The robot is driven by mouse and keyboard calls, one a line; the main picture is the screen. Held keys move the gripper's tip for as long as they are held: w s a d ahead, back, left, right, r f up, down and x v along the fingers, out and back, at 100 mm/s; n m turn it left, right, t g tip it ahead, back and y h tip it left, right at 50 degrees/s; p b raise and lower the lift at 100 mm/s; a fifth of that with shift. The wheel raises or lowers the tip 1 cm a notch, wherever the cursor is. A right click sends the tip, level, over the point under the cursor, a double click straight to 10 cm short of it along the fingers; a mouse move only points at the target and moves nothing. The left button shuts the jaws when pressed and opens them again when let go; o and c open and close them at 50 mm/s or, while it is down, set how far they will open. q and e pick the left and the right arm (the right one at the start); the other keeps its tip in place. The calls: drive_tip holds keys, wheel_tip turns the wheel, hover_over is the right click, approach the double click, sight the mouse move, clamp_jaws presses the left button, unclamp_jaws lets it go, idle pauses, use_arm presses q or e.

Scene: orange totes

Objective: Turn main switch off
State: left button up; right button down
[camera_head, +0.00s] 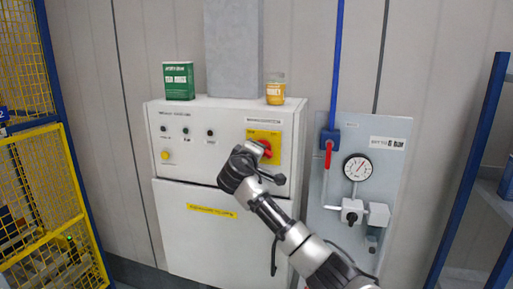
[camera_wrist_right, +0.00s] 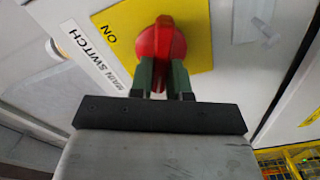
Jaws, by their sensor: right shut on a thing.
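The main switch is a red rotary knob (camera_wrist_right: 160,42) on a yellow plate (camera_wrist_right: 118,32) on the front of a white control cabinet (camera_head: 225,112). In the right wrist view the plate reads ON and a label beside it reads MAIN SWITCH (camera_wrist_right: 92,56). My right gripper (camera_wrist_right: 163,80) is shut on the red knob, with one finger on each side of its handle. In the head view the knob (camera_head: 265,147) is partly hidden behind my right gripper (camera_head: 258,155). My left gripper is not in view.
A green box (camera_head: 179,81) and a yellow jar (camera_head: 275,90) stand on the cabinet. A gauge panel (camera_head: 340,133) with a red-handled valve is on the wall to the right. Yellow mesh fencing (camera_head: 40,180) stands at the left, blue shelving (camera_head: 485,150) at the right.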

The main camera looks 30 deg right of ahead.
drive_tip(key=shift+a+f+n+p, duration=0.15)
drive_tip(key=shift+n+p, duration=0.45)
drive_tip(key=shift+n, duration=0.6)
drive_tip(key=shift+d+f+n+p, duration=0.15)
drive_tip(key=shift+n+p, duration=0.45)
drive_tip(key=shift+n, duration=0.6)
drive_tip(key=shift+a+f, duration=0.1)
drive_tip(key=c, duration=1.1)
unclamp_jaws()
drive_tip(key=shift+w, duration=0.1)
drive_tip(key=b+v, duration=0.4)
drive_tip(key=v, duration=0.7)
